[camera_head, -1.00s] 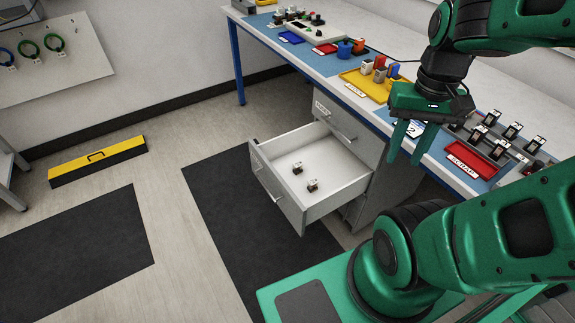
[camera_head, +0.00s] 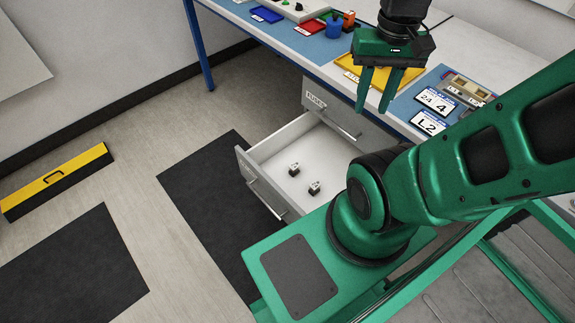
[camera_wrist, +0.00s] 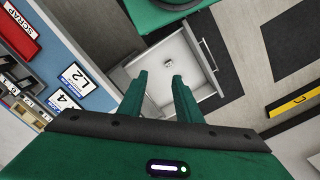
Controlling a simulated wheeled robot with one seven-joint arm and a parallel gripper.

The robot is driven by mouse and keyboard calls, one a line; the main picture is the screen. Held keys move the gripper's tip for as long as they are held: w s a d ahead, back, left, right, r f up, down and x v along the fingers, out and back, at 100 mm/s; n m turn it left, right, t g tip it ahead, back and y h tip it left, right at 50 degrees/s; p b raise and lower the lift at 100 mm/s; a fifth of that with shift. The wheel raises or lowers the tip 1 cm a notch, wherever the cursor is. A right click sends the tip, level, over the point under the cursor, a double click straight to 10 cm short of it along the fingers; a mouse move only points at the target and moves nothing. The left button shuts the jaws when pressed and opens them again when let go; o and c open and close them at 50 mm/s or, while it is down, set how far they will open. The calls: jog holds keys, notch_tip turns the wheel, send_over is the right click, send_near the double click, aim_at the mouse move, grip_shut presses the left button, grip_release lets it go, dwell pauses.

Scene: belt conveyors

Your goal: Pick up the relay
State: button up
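Two small dark-and-white block-like parts, which look like relays, lie apart on the floor of an open drawer: one farther back (camera_head: 294,169) and one nearer (camera_head: 314,187). One small part (camera_wrist: 168,63) also shows in the wrist view, beyond my fingertips. The grey drawer (camera_head: 262,184) is pulled out from under the bench. My green gripper (camera_head: 372,110) is open and empty, fingers pointing down, above and beyond the drawer by the bench's front edge. In the wrist view my fingers (camera_wrist: 160,75) stand apart over the drawer and hide part of its inside.
The bench holds a yellow tray (camera_head: 350,76), number cards (camera_head: 434,101), and red and blue trays. A closed drawer front (camera_head: 338,121) is beside the open one. A yellow-and-black box (camera_head: 55,182) lies on the floor. Dark mats (camera_head: 75,260) cover clear floor at left.

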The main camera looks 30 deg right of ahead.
jog(key=shift+o, duration=0.6)
jog(key=shift+d, duration=0.3)
jog(key=shift+o, duration=1.2)
jog(key=shift+s+d+r, duration=0.1)
jog(key=shift+s+r, duration=0.1)
jog(key=shift+s, duration=0.3)
jog(key=m, duration=0.9)
send_over(294, 165)
notch_tip(294, 165, down, 43)
jog(key=shift+s+f, duration=0.15)
jog(key=shift+f, duration=4.85)
